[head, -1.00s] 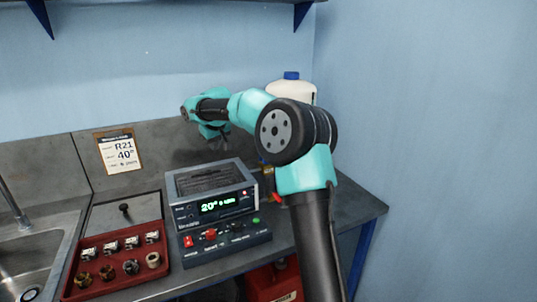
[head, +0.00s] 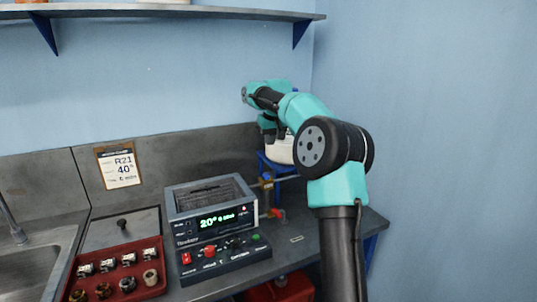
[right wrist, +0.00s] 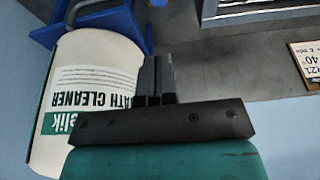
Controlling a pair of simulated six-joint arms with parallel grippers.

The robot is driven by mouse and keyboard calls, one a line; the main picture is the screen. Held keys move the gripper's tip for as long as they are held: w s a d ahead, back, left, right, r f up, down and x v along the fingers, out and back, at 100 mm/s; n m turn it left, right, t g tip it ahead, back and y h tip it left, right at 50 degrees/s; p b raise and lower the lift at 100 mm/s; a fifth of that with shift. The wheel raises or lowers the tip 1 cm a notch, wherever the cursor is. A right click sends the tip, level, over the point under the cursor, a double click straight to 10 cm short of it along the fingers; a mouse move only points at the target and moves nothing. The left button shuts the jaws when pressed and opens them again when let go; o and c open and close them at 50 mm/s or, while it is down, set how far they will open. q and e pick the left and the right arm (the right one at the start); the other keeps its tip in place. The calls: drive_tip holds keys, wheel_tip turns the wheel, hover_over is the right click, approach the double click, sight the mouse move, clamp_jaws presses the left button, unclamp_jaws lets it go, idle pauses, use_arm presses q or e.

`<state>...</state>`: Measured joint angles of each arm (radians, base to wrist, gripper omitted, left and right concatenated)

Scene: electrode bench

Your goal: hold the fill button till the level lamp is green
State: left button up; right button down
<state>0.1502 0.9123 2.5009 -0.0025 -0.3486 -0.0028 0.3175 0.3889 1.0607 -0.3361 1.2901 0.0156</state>
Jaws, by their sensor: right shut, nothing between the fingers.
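The bath unit (head: 213,208) stands on the bench with a green-lit display reading 20°. A small red lamp (head: 243,208) glows at the right of its front; its label is too small to read. I cannot read which is the fill button. My right gripper (head: 273,136) is shut and empty, behind and above the unit, beside the white bottle. Its closed fingers also show in the right wrist view (right wrist: 155,80).
The white bath cleaner bottle (right wrist: 95,90) is close beside my right fingers, by a blue stand (head: 266,165). A red-handled tap (head: 278,213) is right of the unit. A red tray (head: 118,262) of small parts is at left, below a posted card (head: 120,168).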

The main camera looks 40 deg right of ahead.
sight(266, 174)
drive_tip(key=x, duration=0.8)
drive_tip(key=s+x, duration=0.1)
drive_tip(key=x, duration=0.3)
drive_tip(key=shift+a+f, duration=0.1)
drive_tip(key=shift+f, duration=0.25)
drive_tip(key=shift+w+f, duration=0.1)
drive_tip(key=shift+f, duration=0.35)
drive_tip(key=shift+f, duration=0.1)
